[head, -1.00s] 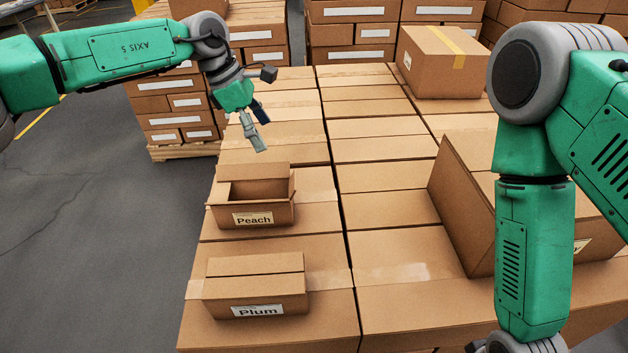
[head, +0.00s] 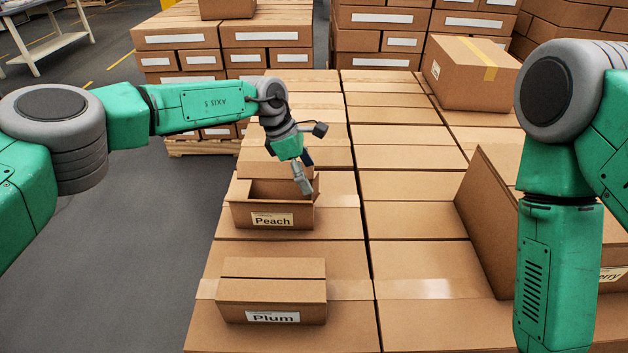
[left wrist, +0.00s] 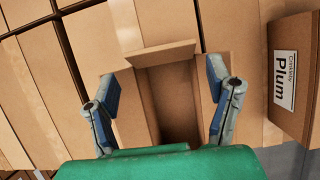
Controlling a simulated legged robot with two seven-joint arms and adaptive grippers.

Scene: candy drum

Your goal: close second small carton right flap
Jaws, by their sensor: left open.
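The small carton labelled Peach (head: 245,216) is open at the top on the stacked boxes; its inside shows dark. In the left wrist view its right flap (left wrist: 160,53) stands up at the far end of the opening (left wrist: 179,100). The closed small carton labelled Plum (head: 271,291) sits nearer; it also shows at the right in the left wrist view (left wrist: 292,75). My left gripper (head: 304,176) is open and empty over the Peach carton's right end, partly hiding the right flap in the head view. Whether it touches the flap cannot be told. My right gripper is out of view.
A larger carton (head: 487,205) stands at the right behind my right arm. A taped carton (head: 472,72) sits at the back right. Flat closed box tops (head: 415,222) lie clear between. Open floor (head: 120,260) is at the left.

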